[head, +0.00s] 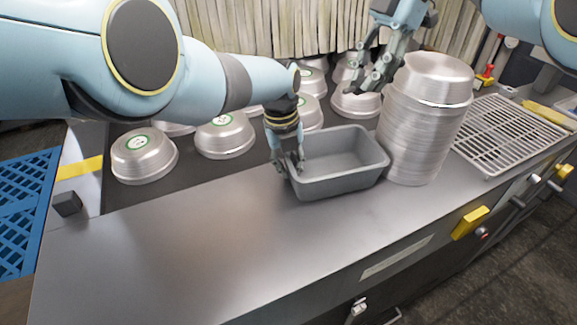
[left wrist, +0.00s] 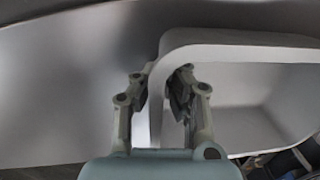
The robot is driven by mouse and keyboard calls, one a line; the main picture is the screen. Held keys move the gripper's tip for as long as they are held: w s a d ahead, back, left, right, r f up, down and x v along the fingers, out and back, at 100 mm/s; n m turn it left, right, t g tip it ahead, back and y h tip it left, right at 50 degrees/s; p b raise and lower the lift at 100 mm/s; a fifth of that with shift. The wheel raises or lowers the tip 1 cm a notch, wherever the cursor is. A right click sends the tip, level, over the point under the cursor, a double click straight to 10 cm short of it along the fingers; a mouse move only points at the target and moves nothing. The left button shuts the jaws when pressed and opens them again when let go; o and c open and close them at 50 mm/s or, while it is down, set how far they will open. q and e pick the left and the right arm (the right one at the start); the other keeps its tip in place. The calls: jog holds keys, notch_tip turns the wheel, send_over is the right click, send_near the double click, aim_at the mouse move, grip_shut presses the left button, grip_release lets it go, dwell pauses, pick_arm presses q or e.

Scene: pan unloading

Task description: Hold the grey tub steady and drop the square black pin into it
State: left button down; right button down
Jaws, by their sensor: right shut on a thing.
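The grey tub (head: 340,182) is an open rectangular pan standing upright on the metal counter; its near wall and corner also show in the left wrist view (left wrist: 240,52). My left gripper (head: 290,165) is at the tub's left end, pointing down. In the left wrist view its fingers (left wrist: 160,88) stand apart on either side of the tub wall, one outside and one inside, with a gap visible. My right gripper (head: 368,80) is above and behind the tub's right end, shut on a small dark thing, likely the square black pin, mostly hidden by the fingers.
A tall stack of round silver pans (head: 425,120) stands right beside the tub. Several upturned round pans (head: 145,158) lie on the dark surface behind. A wire rack (head: 510,135) is at the right. A dark block (head: 67,204) sits at the left. The front counter is clear.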

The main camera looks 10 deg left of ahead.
notch_tip(320, 180, down, 11)
jog(key=w+a+m+t+y, duration=0.1)
jog(key=w+m+t, duration=0.1)
jog(key=m, duration=0.7)
jog(key=shift+t, duration=0.7)
jog(key=shift+w, duration=0.1)
jog(key=c, duration=1.1)
grip_release()
jog(key=shift+r, duration=0.1)
